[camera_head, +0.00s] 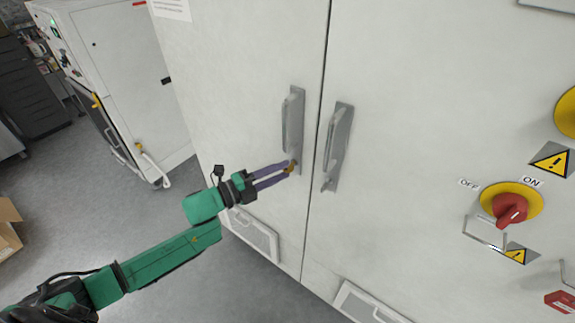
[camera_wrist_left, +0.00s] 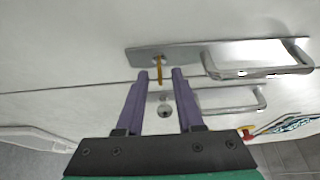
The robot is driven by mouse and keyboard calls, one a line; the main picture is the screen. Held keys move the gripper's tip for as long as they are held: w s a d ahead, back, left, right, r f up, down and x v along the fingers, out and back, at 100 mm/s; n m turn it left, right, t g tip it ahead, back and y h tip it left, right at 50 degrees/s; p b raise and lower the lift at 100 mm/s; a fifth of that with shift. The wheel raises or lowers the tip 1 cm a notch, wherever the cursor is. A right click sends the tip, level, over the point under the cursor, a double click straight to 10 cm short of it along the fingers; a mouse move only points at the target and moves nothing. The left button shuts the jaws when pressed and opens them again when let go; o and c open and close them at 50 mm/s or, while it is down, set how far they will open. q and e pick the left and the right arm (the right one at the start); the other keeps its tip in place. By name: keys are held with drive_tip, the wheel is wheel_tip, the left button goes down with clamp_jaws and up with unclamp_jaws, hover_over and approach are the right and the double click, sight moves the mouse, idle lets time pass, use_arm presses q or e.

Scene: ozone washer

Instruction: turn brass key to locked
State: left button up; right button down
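The small brass key (camera_head: 293,163) sits in the lower part of the left cabinet door's handle plate. In the left wrist view the key (camera_wrist_left: 159,73) shows between my two purple fingertips, with a visible gap on each side. My left gripper (camera_head: 285,171) is open, its fingertips at the key; contact is not visible. In the wrist view my left gripper (camera_wrist_left: 160,75) points at the metal handle plate (camera_wrist_left: 185,53). Part of the key is hidden by a finger in the head view. My right gripper is in neither view.
The right door has a similar handle (camera_head: 337,147) close by. A red rotary switch (camera_head: 510,209) on yellow is at the right. A white machine (camera_head: 125,75) stands at the left, and a cardboard box (camera_head: 8,230) lies on the floor. Grey floor is open at the lower left.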

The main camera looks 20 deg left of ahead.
use_arm(q)
drive_tip(key=shift+x, duration=1.25)
drive_tip(key=shift+w+d, duration=0.1)
drive_tip(key=shift+d, duration=0.05)
clamp_jaws()
